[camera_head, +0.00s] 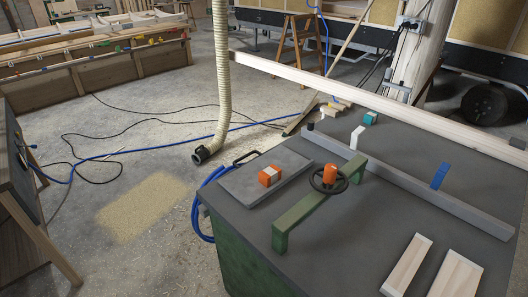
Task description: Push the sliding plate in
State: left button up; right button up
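A flat grey plate (247,190) lies on the near-left part of a dark-topped machine table (345,248). It is likely the sliding plate. A black handle (245,157) shows at its far-left end, by the table's left edge. An orange and white block (269,176) sits on the plate. Neither of my grippers is in view.
A green bracket (310,205) with a black handwheel (328,179) stands beside the plate. A long grey fence (400,180) crosses the table. Wooden pieces (407,265) lie at the front right. A hose (222,80) hangs behind; blue cable (196,215) hangs at the left side.

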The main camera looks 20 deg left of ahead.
aim_at(243, 184)
jog(key=i+j+z, duration=0.1)
jog(key=j+z, duration=0.2)
jog(key=z, duration=0.2)
jog(key=j+z, duration=0.6)
jog(key=j, duration=0.55)
jog(key=j+z, duration=0.15)
jog(key=j, duration=0.5)
jog(key=j+z, duration=0.15)
jog(key=j, duration=0.55)
jog(key=k+j+z, duration=0.15)
jog(key=j, duration=0.5)
